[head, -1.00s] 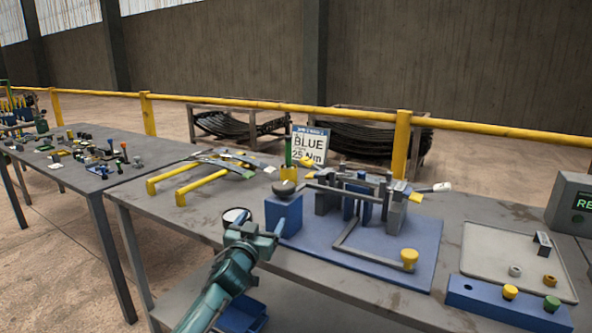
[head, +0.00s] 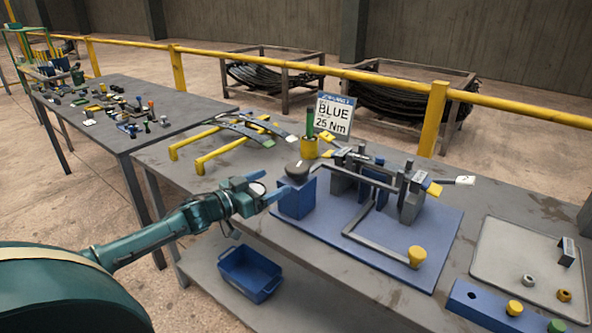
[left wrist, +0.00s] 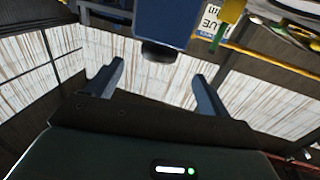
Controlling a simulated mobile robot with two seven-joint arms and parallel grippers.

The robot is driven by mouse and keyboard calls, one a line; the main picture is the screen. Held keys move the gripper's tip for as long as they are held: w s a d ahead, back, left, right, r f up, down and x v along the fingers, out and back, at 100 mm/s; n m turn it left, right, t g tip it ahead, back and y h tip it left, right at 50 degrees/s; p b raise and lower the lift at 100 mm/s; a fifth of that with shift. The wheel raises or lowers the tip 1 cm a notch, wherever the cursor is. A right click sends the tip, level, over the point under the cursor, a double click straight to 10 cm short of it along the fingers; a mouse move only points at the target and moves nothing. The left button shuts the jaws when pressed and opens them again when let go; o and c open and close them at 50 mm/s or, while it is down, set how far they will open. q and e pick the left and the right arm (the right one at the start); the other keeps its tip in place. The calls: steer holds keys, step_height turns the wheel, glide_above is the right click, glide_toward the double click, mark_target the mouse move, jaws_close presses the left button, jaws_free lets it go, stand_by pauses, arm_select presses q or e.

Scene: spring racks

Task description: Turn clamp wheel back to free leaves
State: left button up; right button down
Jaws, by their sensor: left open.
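A dark, rounded wheel or knob (head: 298,170) sits on top of a blue block (head: 297,198) at the left end of the blue fixture plate (head: 330,236); I take it for the clamp wheel. The clamp fixture (head: 372,186) holds grey bars and leaves behind it. A grey bent lever with a yellow knob (head: 417,256) lies in front. My left gripper (head: 268,187) is open and empty, just left of the blue block and pointing at it. In the left wrist view, the dark wheel (left wrist: 160,51) appears beyond the open fingers (left wrist: 155,85). My right gripper is out of view.
A sign (head: 334,116) reads BLUE, 25 Nm. A grey tray (head: 510,262) and a blue block with knobs (head: 490,303) are at the right. A blue bin (head: 250,273) is below the bench.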

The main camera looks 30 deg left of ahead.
mark_target(288, 175)
arm_select(q)
steer(key=x, duration=0.9)
steer(key=shift+w+p, duration=0.15)
steer(key=shift+p, duration=0.2)
steer(key=shift+c, duration=0.2)
steer(key=c, duration=0.9)
